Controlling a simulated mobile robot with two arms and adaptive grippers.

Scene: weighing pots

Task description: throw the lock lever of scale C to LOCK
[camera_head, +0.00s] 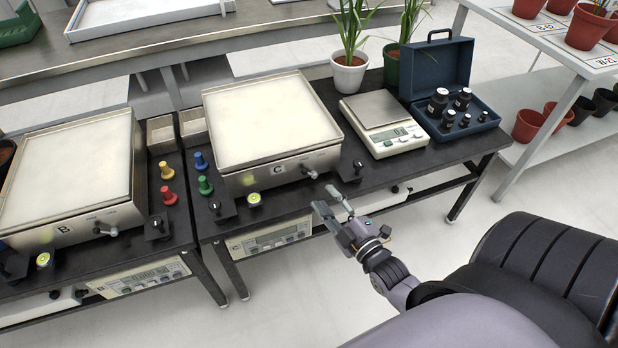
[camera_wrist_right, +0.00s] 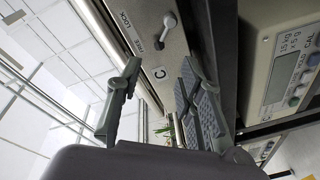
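Scale C (camera_head: 270,122) is a wide tray scale on the black bench, with a C plate on its front face. Its lock lever (camera_head: 311,174) is a small metal lever with a round knob, right of the C plate. In the right wrist view the lever (camera_wrist_right: 169,22) shows at the top, near the printed words LOCK and FREE; I cannot tell which it points to. My right gripper (camera_head: 332,212) is open and empty, in front of the bench edge, below and apart from the lever. Its two fingers (camera_wrist_right: 160,100) are spread in the right wrist view. My left gripper is not in view.
A black knob (camera_head: 357,168) stands right of the lever. A digital balance (camera_head: 385,128) and blue weight case (camera_head: 455,100) are further right. Scale B (camera_head: 72,180) is on the left. Green (camera_head: 205,186) and blue pegs (camera_head: 200,161) stand left of scale C.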

